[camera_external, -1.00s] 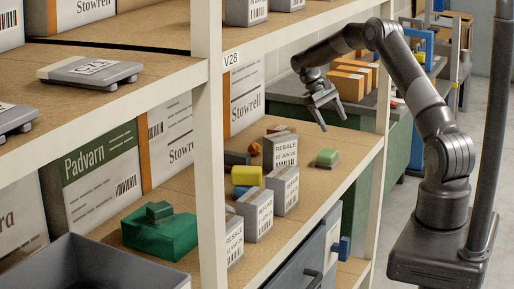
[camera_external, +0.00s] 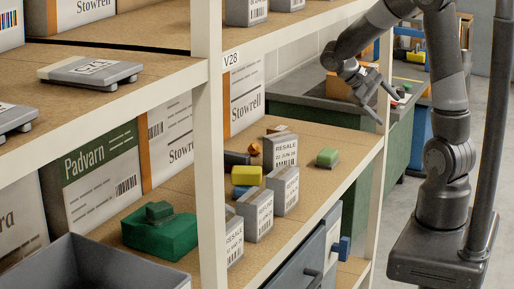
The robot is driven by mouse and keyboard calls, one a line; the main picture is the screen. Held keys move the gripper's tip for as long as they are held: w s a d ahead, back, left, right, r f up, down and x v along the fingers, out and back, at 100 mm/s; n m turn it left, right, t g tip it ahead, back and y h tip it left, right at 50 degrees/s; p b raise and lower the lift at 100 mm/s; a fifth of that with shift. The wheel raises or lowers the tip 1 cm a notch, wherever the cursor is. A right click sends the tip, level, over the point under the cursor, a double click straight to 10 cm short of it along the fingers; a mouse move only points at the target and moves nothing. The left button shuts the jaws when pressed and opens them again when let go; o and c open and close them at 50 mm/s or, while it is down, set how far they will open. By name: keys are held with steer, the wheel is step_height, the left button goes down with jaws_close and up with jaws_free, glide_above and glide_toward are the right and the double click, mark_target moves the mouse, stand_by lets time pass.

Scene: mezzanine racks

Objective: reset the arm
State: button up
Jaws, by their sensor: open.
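My gripper (camera_external: 376,102) is open and points downward at the right end of the rack, near the upright there. Nothing shows between its fingers. My arm bends over from its base at the right. On the lower shelf (camera_external: 337,150) a small green block on a dark base (camera_external: 327,158) lies to the left of and below my gripper, apart from it.
Several grey boxes with white labels (camera_external: 284,190), a yellow block (camera_external: 246,175) and a small orange piece (camera_external: 254,148) sit on the same shelf. A rack upright (camera_external: 209,150) stands in front. A green cabinet (camera_external: 400,140) stands behind my gripper. Open floor shows at the right.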

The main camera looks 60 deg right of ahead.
steer(key=a+r+n+t+y, duration=0.2)
steer(key=a+r+n+t, duration=0.1)
steer(key=a+t, duration=0.4)
steer(key=a+r+n+t+y, duration=0.2)
steer(key=a+r+t, duration=0.3)
steer(key=a, duration=0.8)
steer(key=shift+s+r+n+t, duration=0.15)
steer(key=shift+s+n+t, duration=0.2)
steer(key=shift+n+t, duration=0.5)
